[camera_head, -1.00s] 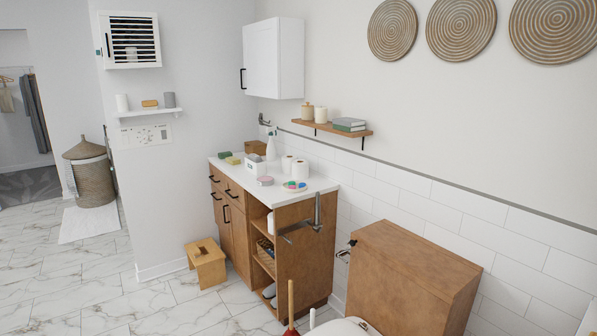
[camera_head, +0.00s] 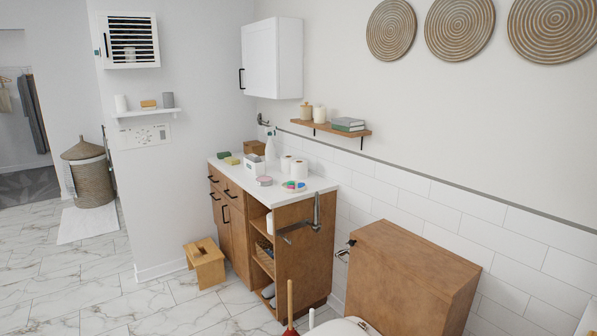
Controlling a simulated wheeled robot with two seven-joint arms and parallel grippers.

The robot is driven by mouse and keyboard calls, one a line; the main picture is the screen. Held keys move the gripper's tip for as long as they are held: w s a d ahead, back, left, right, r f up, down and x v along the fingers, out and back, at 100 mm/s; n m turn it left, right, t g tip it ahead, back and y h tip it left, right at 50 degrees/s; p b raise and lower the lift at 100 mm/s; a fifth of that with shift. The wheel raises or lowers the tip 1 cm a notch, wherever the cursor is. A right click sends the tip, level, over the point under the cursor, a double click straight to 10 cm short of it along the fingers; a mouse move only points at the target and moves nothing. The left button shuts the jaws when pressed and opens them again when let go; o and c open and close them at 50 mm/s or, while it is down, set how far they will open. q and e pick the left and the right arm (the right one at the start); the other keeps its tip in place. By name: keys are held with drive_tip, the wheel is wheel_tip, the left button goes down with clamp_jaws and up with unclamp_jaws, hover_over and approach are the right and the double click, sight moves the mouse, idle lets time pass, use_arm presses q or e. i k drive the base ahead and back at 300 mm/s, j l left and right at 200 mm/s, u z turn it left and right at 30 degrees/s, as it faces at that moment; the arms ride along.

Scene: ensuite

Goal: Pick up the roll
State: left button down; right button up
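Two white rolls stand upright on the white countertop of the wooden cabinet. The front roll (camera_head: 299,169) is near the counter's back right. The other roll (camera_head: 286,164) stands just behind and left of it. Another white, roll-like thing (camera_head: 270,223) sits on the cabinet's open upper shelf, partly hidden. Neither of my grippers is in view.
The counter (camera_head: 322,184) also holds a plate of colourful pieces (camera_head: 293,186), a round tin (camera_head: 264,181), a white box (camera_head: 255,167) and a spray bottle (camera_head: 270,147). A step stool (camera_head: 206,264), plunger (camera_head: 290,303) and toilet (camera_head: 345,328) stand nearby. Tiled floor is clear at left.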

sight(298, 167)
drive_tip(key=i+j+z, duration=0.15)
drive_tip(key=z, duration=0.25)
drive_tip(key=i+j+z, duration=0.1)
drive_tip(key=z, duration=0.3)
drive_tip(key=i+j+z, duration=0.15)
drive_tip(key=j, duration=0.4)
drive_tip(key=i+j+z, duration=0.15)
drive_tip(key=j, duration=0.4)
drive_tip(key=i+j+z, duration=0.15)
drive_tip(key=j, duration=0.4)
drive_tip(key=j+z, duration=0.15)
drive_tip(key=j, duration=0.4)
